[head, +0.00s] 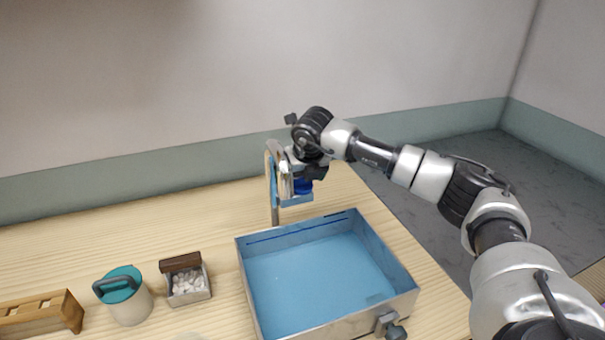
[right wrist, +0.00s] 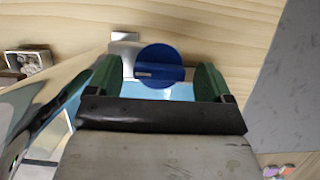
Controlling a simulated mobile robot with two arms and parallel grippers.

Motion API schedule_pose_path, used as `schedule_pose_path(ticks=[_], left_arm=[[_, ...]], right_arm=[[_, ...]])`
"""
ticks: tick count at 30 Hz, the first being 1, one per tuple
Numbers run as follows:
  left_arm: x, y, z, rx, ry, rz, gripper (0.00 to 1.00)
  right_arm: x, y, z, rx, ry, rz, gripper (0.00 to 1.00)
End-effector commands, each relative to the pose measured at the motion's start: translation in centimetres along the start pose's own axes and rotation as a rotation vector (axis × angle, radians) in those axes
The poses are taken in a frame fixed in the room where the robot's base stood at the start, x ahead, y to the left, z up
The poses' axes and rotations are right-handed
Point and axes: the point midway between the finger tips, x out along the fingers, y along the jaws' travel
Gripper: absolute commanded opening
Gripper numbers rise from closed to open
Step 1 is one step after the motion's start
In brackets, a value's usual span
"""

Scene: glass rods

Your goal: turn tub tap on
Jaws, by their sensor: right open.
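The tub (head: 320,268) is a square metal basin, light blue inside, on the wooden table. The tap's grey post (head: 275,212) stands behind its back left edge, with a pale curved part above. A round blue tap knob (head: 303,187) shows under my right gripper (head: 300,178). In the right wrist view the blue knob (right wrist: 162,62) lies between the two green fingers of my right gripper (right wrist: 156,76). My left gripper is not in view.
A drain valve (head: 388,325) sticks out at the tub's front right corner. To the left stand a small box of white pebbles (head: 188,286), a teal-lidded jar (head: 128,298) and a wooden rack (head: 40,314). The wall is close behind the table.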

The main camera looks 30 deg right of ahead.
Motion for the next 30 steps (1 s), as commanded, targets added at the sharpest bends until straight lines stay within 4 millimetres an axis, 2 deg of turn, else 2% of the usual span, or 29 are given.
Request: schedule_pose_path(ticks=[7, 17, 30], left_arm=[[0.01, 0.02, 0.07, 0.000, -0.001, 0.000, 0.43], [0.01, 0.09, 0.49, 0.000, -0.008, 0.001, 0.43], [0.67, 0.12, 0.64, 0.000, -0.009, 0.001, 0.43]], right_arm=[[0.10, 0.02, -0.01, -0.001, 0.000, 0.000, 0.81], [0.06, 0.03, 0.00, -0.001, 0.000, 0.000, 0.32], [0.16, -0.06, -0.02, -0.098, -0.001, 0.041, 0.32]])
